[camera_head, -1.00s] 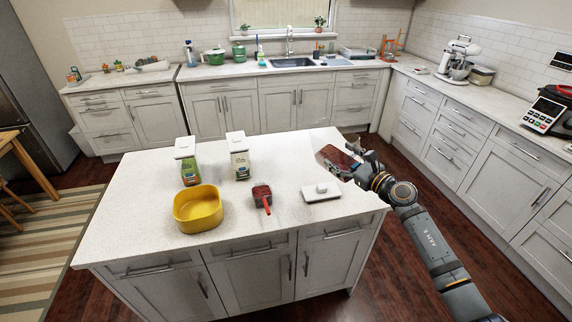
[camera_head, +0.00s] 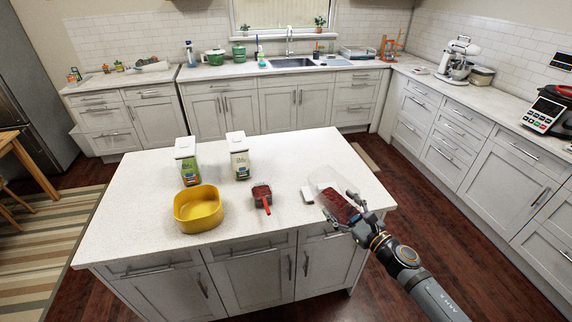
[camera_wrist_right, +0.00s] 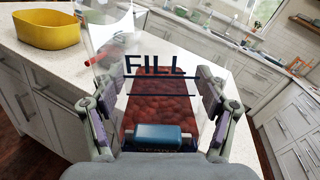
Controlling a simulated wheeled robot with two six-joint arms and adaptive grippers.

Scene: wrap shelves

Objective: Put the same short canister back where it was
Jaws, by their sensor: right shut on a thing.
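The short canister (camera_head: 338,204) is a clear container with dark red contents. It is between the fingers of my right gripper (camera_head: 345,212), over the right front part of the island top. I cannot tell whether its base touches the counter. In the right wrist view, the canister (camera_wrist_right: 160,85) shows a "FILL" line and red bean-like pieces, with the two fingers of my right gripper (camera_wrist_right: 160,105) on either side. My left gripper is not in view.
On the island (camera_head: 130,215) are a yellow bowl (camera_head: 198,212), a scoop with a red handle (camera_head: 262,194), and two tall white-lidded canisters, one green-labelled (camera_head: 187,163) and one pale (camera_head: 238,158). The right back part of the island top is clear.

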